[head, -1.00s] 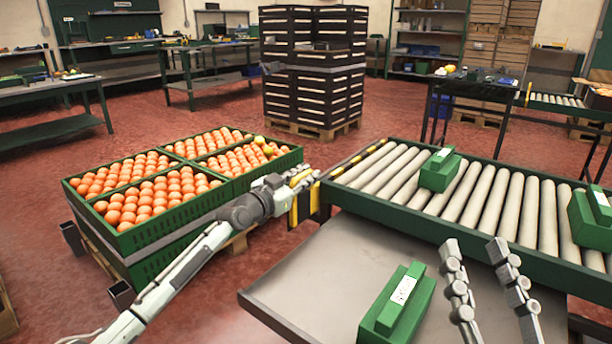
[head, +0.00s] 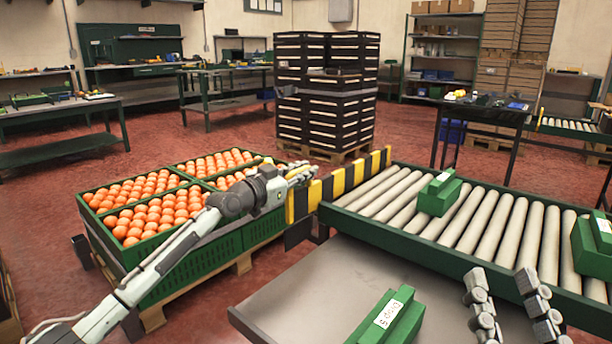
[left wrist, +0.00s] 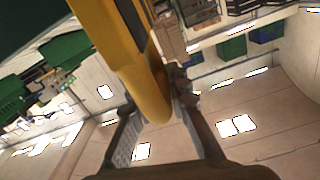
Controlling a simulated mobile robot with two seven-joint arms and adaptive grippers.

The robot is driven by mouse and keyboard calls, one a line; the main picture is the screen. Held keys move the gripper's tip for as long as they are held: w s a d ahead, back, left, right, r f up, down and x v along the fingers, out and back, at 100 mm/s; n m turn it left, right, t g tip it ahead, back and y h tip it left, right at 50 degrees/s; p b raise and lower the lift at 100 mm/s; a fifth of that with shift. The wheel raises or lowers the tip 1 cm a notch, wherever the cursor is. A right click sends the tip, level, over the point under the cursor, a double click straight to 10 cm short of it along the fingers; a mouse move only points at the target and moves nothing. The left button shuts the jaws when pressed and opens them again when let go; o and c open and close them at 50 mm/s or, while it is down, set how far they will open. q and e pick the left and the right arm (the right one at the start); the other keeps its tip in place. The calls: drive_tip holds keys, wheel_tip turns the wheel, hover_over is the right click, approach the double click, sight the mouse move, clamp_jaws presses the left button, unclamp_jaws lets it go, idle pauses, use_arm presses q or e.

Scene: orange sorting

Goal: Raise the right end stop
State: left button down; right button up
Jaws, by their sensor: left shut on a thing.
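The end stop (head: 338,183) is a yellow and black striped plate. It stands upright across the near left end of the roller conveyor (head: 440,262), its top above the rollers. My left gripper (head: 303,174) is at the stop's near end, shut on a yellow part of it. In the left wrist view the yellow part (left wrist: 110,40) runs down between the two fingers (left wrist: 160,125). My right gripper (head: 505,285) is open and empty over the grey table at the lower right. Whether another end stop exists cannot be seen.
Green crates of oranges (head: 135,250) stand on a pallet below my left arm. Green boxes lie on the rollers (head: 438,195), at the right edge (head: 590,255) and on the grey table (head: 295,300). Dark stacked crates (head: 325,100) stand behind.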

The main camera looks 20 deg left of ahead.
use_arm(q)
drive_tip(key=shift+a+r, duration=0.25)
drive_tip(key=shift+r, duration=0.25)
drive_tip(key=c, duration=1.5)
unclamp_jaws()
drive_tip(key=shift+f, duration=0.2)
drive_tip(key=shift+d, duration=0.1)
drive_tip(key=v, duration=1.2)
